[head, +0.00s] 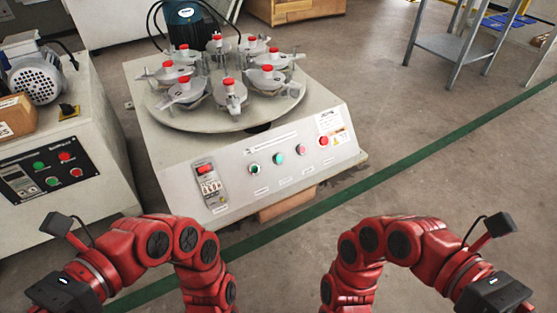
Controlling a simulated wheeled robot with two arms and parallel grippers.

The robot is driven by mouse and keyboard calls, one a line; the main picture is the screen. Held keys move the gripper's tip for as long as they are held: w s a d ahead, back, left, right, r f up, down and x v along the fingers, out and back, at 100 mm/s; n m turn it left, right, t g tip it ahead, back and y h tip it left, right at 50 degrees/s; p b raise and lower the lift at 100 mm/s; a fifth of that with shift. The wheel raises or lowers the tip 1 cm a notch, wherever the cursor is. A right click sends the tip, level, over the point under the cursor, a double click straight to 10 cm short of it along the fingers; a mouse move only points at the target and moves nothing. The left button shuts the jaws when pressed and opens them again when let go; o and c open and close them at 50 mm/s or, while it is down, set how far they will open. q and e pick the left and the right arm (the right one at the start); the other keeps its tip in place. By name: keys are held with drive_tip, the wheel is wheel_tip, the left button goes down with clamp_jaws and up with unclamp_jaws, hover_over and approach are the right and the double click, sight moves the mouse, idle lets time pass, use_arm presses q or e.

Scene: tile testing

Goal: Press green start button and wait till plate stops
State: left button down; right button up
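The testing machine (175,150) stands in the middle, with a round plate (190,118) on top carrying several red-capped metal holders. Its sloped front panel has a green button (278,159) in a row between a dark green control (254,169) and a pinkish-red button (301,149). A red button (324,140) ends the row at right. My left gripper (62,291) is low at the left, and my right gripper (493,294) is low at the right. Only their dark bodies show; their fingers are hidden. Both are well apart from the panel.
A second machine (110,190) with a motor (35,80) and its own green and red buttons stands close at left. A metal table (450,45) stands at the back right. The floor (430,165) right of the machine is clear, crossed by a green line.

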clamp_jaws()
idle(1.4)
